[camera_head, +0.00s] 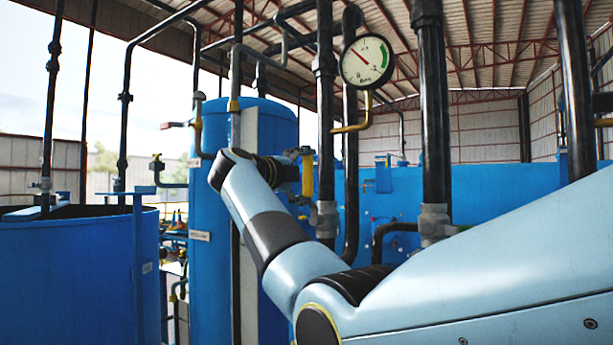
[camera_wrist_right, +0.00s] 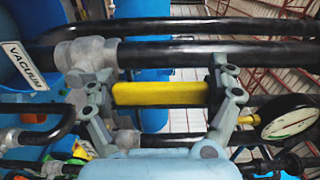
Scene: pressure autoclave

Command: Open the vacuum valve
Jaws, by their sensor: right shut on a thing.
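The vacuum valve has a yellow handle (camera_head: 307,176), upright in front of a black vertical pipe in the head view. In the wrist view the yellow handle (camera_wrist_right: 160,93) lies between my fingers, parallel to the black pipe behind it. My right gripper (camera_head: 297,168) is shut on this handle; it also shows in the wrist view (camera_wrist_right: 163,88), one finger at each end of the yellow piece. A white VACUUM label (camera_wrist_right: 23,65) is at the left of the wrist view. The valve's body is partly hidden by my gripper. My left gripper is not in view.
A round pressure gauge (camera_head: 367,61) hangs above and right of the handle, close to the fingers in the wrist view (camera_wrist_right: 290,120). Black pipes (camera_head: 433,120) stand to the right. A tall blue tank (camera_head: 208,255) and an open blue tank (camera_head: 75,275) stand left.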

